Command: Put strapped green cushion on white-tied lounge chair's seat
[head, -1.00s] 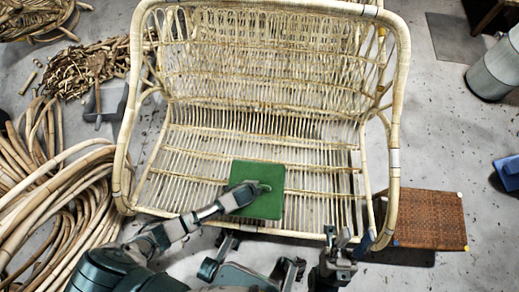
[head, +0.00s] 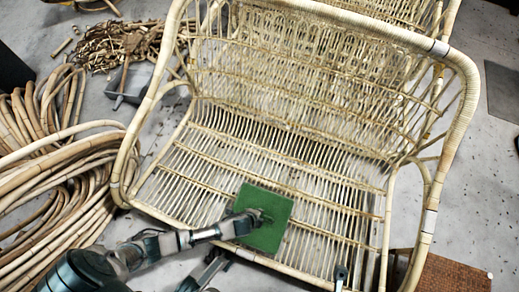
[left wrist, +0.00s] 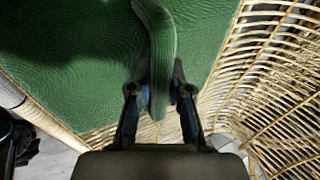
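The green cushion (head: 278,232) is a flat square with a green strap (left wrist: 160,60) standing up from its top. My left gripper (head: 254,217) is shut on the strap, and its two fingers (left wrist: 160,100) pinch it in the left wrist view. The cushion is over the front part of the rattan lounge chair's slatted seat (head: 215,160). I cannot tell whether it touches the slats. White ties (head: 430,222) wrap the chair's frame. Only a small dark tip of my right gripper (head: 340,273) shows at the bottom edge, so its opening is hidden.
Coiled rattan poles (head: 60,190) lie on the floor at left. A pile of short cane pieces (head: 125,45) lies behind them. A brown woven piece (head: 455,276) is at the lower right. The seat around the cushion is clear.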

